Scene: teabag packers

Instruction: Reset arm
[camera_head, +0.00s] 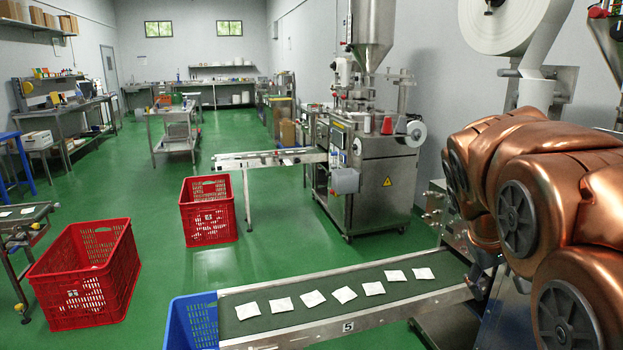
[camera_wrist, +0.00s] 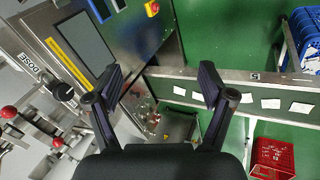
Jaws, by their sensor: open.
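My copper-coloured arm (camera_head: 540,190) is folded at the right of the head view, beside the near packing machine. The gripper itself is not visible in the head view. In the wrist view my gripper (camera_wrist: 168,85) is open, with its two dark fingers spread wide and nothing between them. Behind the fingers are the machine's steel panel (camera_wrist: 150,45) and the conveyor belt (camera_wrist: 225,92). The fingers look apart from both, though the exact gap is hard to tell.
The near conveyor (camera_head: 330,305) carries several white teabags and ends at a blue crate (camera_head: 190,322). Red crates (camera_head: 85,275) (camera_head: 208,210) stand on the green floor. A second packing machine (camera_head: 370,170) stands farther back. The central floor (camera_head: 160,225) is clear.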

